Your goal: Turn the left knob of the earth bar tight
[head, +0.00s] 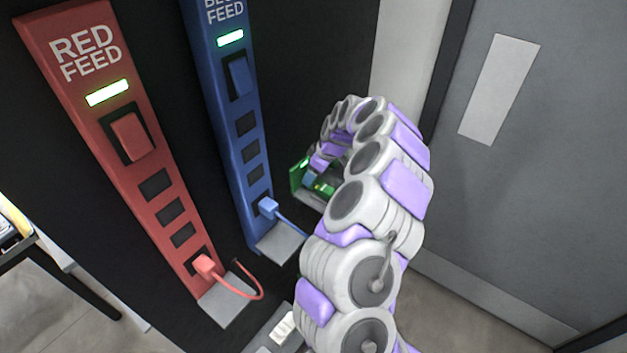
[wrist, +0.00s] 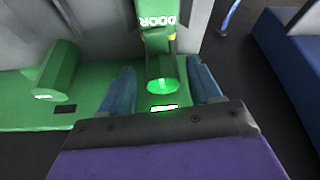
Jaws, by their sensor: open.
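The green earth bar (wrist: 100,108) fills the middle of the wrist view. A thick green knob (wrist: 58,68) stands on it at the left of that view. My gripper (wrist: 160,88) is open over the bar. Its two blue fingers stand apart on either side of a green part with a bright round end (wrist: 161,84); I see no clear contact. A green strip lettered DOOR (wrist: 158,35) rises behind this part. In the head view the bar (head: 296,178) shows only in part, with my arm hiding the rest.
The blue feed panel (head: 228,110) and the red feed panel (head: 115,130) stand at the left, each with a lit green lamp and a plugged cable. A grey door (head: 545,150) is at the right. A small lit green mark (wrist: 164,108) shows near the gripper's base.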

